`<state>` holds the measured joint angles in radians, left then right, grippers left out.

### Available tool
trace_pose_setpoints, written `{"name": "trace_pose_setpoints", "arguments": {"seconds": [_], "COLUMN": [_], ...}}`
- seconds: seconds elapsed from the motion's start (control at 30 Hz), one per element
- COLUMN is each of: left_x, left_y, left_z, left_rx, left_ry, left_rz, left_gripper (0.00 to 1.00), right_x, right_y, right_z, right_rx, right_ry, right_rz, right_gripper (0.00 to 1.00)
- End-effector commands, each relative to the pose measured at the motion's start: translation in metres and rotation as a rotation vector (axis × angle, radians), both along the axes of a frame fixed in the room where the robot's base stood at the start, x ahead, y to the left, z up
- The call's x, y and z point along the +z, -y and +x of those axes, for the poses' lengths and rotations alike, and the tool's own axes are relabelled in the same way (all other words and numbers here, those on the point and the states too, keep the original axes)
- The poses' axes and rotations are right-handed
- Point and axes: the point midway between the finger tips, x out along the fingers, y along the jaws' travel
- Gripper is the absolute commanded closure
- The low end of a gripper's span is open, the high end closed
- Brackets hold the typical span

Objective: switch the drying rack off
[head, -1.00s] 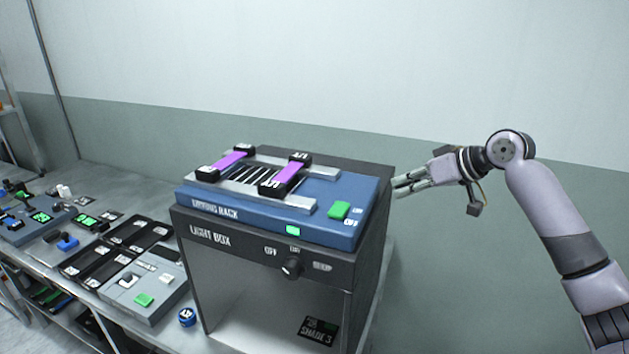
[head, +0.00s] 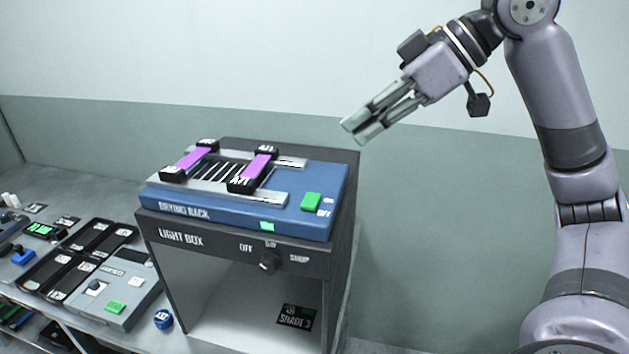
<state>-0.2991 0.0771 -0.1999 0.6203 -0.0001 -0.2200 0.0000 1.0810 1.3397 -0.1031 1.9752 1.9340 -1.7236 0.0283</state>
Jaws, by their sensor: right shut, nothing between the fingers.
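The blue drying rack (head: 240,222) sits on top of the dark light box. Its green rocker switch (head: 311,201) is on the right of its top, beside small ON and OFF labels. A small green indicator (head: 267,226) on its front face is lit. Two purple strips with black end clamps, one at the left (head: 194,158) and one at the right (head: 254,167), lie across its grey rails. My right gripper (head: 356,131) is shut and empty, in the air above and to the right of the switch, apart from it. My left gripper is not in view.
The light box (head: 200,243) has a knob (head: 269,263) and an open front with a SHADE 3 card (head: 297,317) inside. Left of it are a grey device (head: 120,295), black trays (head: 75,262) and a blue round object (head: 163,319). The air right of the rack is free.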

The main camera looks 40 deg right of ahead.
Motion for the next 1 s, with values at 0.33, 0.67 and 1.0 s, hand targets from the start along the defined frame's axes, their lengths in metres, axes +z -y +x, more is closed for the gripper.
{"name": "trace_pose_setpoints", "arguments": {"seconds": [0.33, 0.67, 1.0], "left_x": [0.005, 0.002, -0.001], "left_y": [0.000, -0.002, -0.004], "left_z": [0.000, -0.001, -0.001], "left_rx": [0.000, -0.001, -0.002], "left_ry": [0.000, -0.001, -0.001], "left_rz": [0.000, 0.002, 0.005], "left_gripper": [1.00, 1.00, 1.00], "right_x": [-0.044, -0.094, -0.108], "right_y": [-0.029, -0.044, -0.044], "right_z": [0.033, 0.052, 0.052], "right_rx": [0.003, -0.001, -0.001], "right_ry": [-0.006, -0.004, 0.000], "right_rz": [0.001, -0.002, 0.001], "right_gripper": [1.00, 1.00, 1.00]}}
